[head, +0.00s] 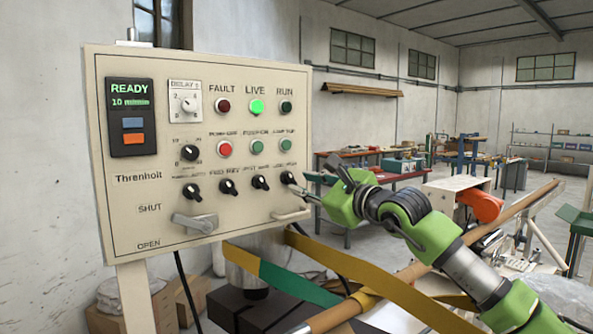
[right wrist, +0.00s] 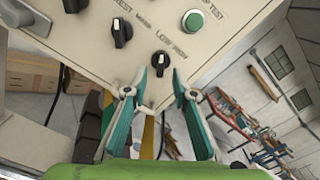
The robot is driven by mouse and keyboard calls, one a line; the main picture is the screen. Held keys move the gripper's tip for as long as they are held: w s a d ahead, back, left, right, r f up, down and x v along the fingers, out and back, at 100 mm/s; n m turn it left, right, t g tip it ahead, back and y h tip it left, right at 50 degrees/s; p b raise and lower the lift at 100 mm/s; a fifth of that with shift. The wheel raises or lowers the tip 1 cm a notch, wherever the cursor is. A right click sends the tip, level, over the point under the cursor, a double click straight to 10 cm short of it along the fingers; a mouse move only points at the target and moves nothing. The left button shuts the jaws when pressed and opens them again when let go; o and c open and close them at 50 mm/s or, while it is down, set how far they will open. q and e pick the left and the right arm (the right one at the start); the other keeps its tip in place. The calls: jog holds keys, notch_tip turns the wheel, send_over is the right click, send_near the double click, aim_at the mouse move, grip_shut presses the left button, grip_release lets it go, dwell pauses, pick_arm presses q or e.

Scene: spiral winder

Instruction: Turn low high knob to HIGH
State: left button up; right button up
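The low high knob (head: 287,178) is a black knob at the right end of the lowest knob row on the beige control panel (head: 150,228). In the right wrist view the knob (right wrist: 161,61) sits under its LOW HIGH label, with a small white mark near its top. My right gripper (head: 298,190) is at the panel's lower right, close to the knob. Contact cannot be told. My left gripper is not in view.
Another black knob (right wrist: 122,32) is to the left and a green button (right wrist: 192,21) is above right. Yellow and green strips pass below the panel.

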aim_at(293, 180)
jog(key=p+x, duration=0.1)
jog(key=x, duration=0.1)
jog(key=shift+w+a+r, duration=0.15)
jog(key=shift+w, duration=0.05)
jog(key=shift+w+a, duration=0.2)
jog(key=shift+w, duration=0.1)
jog(key=shift+w+a, duration=0.1)
jog(key=shift+w, duration=0.05)
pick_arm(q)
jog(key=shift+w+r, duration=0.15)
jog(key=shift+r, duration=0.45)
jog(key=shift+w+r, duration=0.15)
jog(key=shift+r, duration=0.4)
pick_arm(e)
grip_shut()
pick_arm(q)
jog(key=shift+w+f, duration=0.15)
